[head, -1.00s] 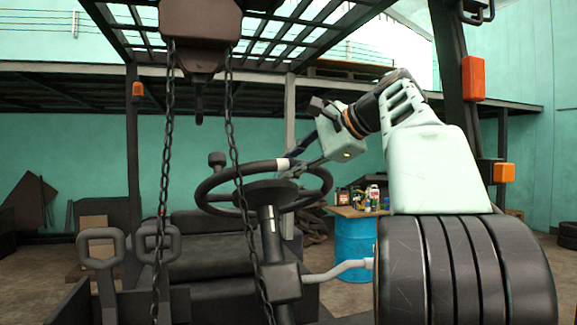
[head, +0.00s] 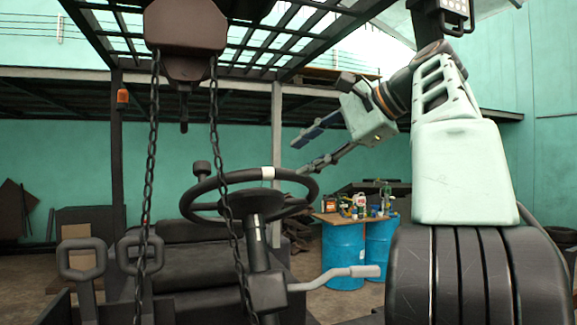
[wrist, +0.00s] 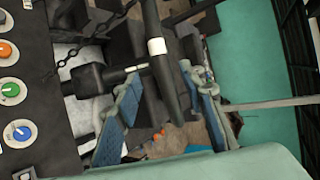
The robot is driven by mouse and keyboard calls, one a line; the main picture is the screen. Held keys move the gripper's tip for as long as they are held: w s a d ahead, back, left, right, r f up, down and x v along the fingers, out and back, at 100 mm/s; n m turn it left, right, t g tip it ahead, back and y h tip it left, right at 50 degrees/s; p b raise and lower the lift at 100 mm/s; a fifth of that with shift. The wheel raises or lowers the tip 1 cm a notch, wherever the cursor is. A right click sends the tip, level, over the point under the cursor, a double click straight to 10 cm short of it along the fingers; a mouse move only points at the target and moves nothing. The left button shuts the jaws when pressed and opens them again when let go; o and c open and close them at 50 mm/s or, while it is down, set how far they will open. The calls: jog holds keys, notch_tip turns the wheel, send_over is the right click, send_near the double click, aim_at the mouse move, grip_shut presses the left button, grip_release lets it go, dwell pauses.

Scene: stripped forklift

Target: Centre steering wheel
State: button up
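The black steering wheel (head: 207,185) stands tilted on its column at the middle left of the head view. A white band (head: 267,173) marks its far rim, a little right of the hub. My gripper (head: 297,158) is open, just right of the band, with its upper finger above the rim and its lower fingertip close to it. In the wrist view the dark rim passes between the spread fingers of my gripper (wrist: 160,75), and the white band (wrist: 157,46) shows beyond them. I cannot tell whether a finger touches the rim.
A hoist block with hanging chains (head: 148,190) is left, in front of the wheel. A bent grey lever (head: 335,276) is below right. Blue drums (head: 343,255) carry bottles behind. A panel with coloured knobs (wrist: 12,90) lies at the wrist view's left.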

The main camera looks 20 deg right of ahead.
jog(key=shift+v, duration=1.15)
